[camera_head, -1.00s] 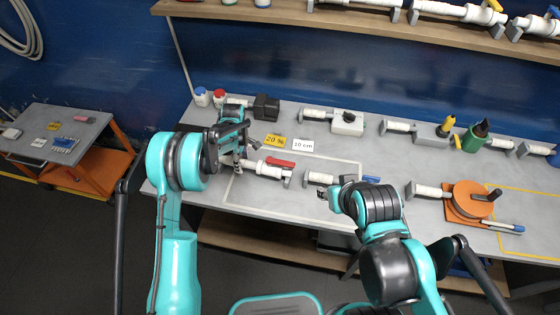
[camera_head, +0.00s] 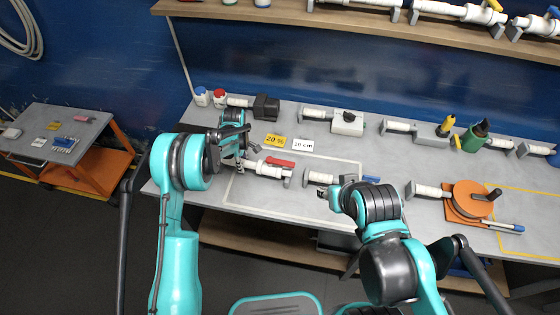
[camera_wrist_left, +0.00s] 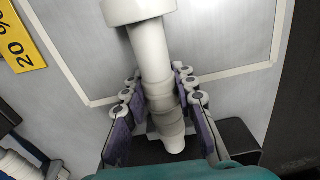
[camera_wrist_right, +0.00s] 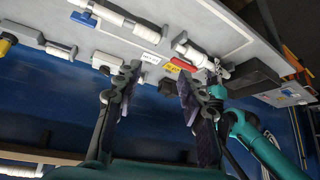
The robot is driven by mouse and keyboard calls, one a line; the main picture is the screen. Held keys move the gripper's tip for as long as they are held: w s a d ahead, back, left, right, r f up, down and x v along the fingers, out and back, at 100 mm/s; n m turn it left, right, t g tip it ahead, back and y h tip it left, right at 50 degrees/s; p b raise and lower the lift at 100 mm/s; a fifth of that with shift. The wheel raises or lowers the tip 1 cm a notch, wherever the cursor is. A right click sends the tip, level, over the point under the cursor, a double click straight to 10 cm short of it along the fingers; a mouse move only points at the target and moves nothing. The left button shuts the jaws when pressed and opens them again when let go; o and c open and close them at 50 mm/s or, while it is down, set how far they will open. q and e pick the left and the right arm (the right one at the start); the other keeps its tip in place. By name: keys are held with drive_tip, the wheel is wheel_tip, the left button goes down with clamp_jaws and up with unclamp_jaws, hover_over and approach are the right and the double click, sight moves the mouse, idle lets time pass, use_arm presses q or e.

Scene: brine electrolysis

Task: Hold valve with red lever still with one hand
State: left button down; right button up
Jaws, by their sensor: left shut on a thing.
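The white valve (camera_head: 268,170) with the red lever (camera_head: 281,162) lies on the grey bench, inside a pale outlined area. My left gripper (camera_head: 243,162) is at the left end of its white pipe. In the left wrist view, the fingers of my left gripper (camera_wrist_left: 157,108) are shut on the pipe (camera_wrist_left: 150,50), one on each side. The red lever is out of that view. In the right wrist view, the red lever (camera_wrist_right: 183,64) shows beyond the fingers. My right gripper (camera_wrist_right: 153,88) is open and empty, near the white pipe piece with a blue lever (camera_head: 322,178).
A yellow 20 % card (camera_head: 275,140) and a white 10 cm card (camera_head: 303,146) lie behind the valve. An orange wheel device (camera_head: 472,198) stands to the right.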

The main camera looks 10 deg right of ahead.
drive_tip(key=shift+o, duration=0.2)
drive_tip(key=n+g, duration=0.7)
drive_tip(key=n, duration=0.7)
hover_over(287, 163)
wheel_tip(287, 163, down, 7)
wheel_tip(287, 163, down, 11)
drive_tip(key=shift+f, duration=0.15)
clamp_jaws()
